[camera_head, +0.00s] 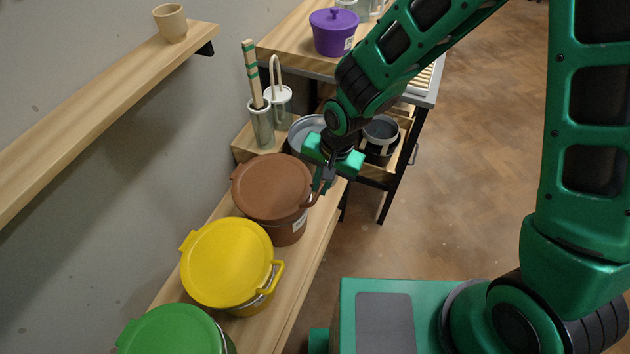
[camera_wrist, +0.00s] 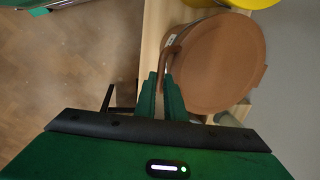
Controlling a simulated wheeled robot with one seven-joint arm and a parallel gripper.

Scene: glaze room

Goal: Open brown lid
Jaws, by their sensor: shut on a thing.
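The brown lid (camera_head: 272,186) lies on a brown bucket (camera_head: 289,231) with a white label, on a wooden bench in the head view. The lid looks level and seated on the rim. My gripper (camera_head: 322,183) is at the lid's right side, at its loop handle. In the wrist view, the brown lid (camera_wrist: 217,62) fills the upper right, and its handle (camera_wrist: 173,55) reaches between the fingers of my gripper (camera_wrist: 162,82). The fingers are shut on the handle. The far side of the bucket is hidden.
A yellow-lidded bucket (camera_head: 228,264) and a green-lidded bucket (camera_head: 172,331) stand nearer on the bench (camera_head: 296,278). Behind are a grey tool holder (camera_head: 262,124), a metal basin (camera_head: 305,126) and a dark pot (camera_head: 381,138). A purple pot (camera_head: 334,33) stands on the upper counter. Floor at right is clear.

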